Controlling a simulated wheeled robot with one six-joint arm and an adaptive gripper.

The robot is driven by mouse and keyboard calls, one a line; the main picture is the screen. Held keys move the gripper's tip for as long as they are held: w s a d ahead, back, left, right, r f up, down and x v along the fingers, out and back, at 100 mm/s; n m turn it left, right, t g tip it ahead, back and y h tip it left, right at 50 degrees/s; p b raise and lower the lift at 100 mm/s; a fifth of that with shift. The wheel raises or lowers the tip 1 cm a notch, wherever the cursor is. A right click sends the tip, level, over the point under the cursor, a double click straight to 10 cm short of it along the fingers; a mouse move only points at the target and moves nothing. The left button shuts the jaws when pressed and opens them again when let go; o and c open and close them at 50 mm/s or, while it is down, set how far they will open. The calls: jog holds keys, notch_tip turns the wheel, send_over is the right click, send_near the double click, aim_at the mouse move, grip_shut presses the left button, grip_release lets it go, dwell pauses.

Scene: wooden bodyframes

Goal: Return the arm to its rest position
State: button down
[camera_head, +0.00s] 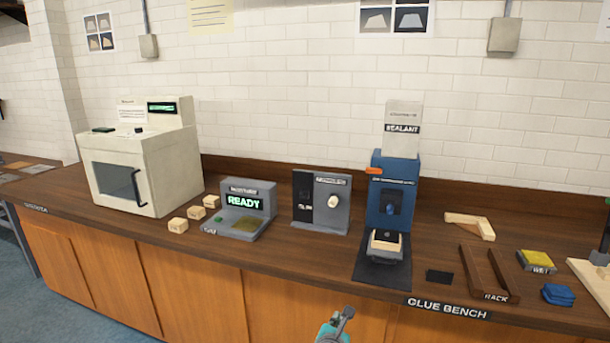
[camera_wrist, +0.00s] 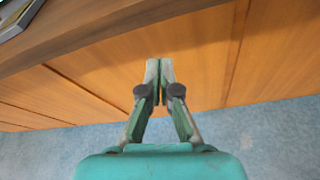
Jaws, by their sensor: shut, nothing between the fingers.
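My gripper (camera_wrist: 158,64) points at the orange-brown wooden cabinet front in the wrist view, with its two fingertips together and nothing between them. Blue-grey floor shows below the cabinet. In the head view only a small part of my arm's end, teal and grey, shows at the bottom centre, in front of the bench and below its front edge. My gripper touches nothing that I can see. Most of my arm is out of view.
The bench (camera_head: 330,262) carries a cream oven-like machine (camera_head: 165,165), a grey "READY" unit (camera_head: 245,205), a blue sealant dispenser (camera_head: 391,200), small wooden blocks (camera_head: 178,225), a wooden rack (camera_head: 475,275) and blue pads (camera_head: 558,294). The space before the cabinets looks clear.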

jog(key=s+d+f+m+y, duration=0.15)
jog(key=s+f+m, duration=0.3)
jog(key=s, duration=0.55)
jog(key=s+d+f+m+y, duration=0.1)
jog(key=s+d+f+m, duration=0.4)
jog(key=s, duration=0.6)
jog(key=s+d+f+m+y, duration=0.1)
jog(key=s+f+m, duration=0.2)
jog(key=s+f, duration=0.5)
jog(key=s+d+r+m, duration=0.1)
jog(key=s+r+m, duration=0.4)
jog(key=s, duration=0.5)
jog(key=s+r+m, duration=0.6)
jog(key=s, duration=0.4)
jog(key=s+d+r+m+t, duration=0.1)
jog(key=s+r+m, duration=0.5)
jog(key=s, duration=0.4)
jog(key=shift+s+d+r, duration=0.15)
jog(key=shift+s+d, duration=0.05)
jog(key=shift+d, duration=0.1)
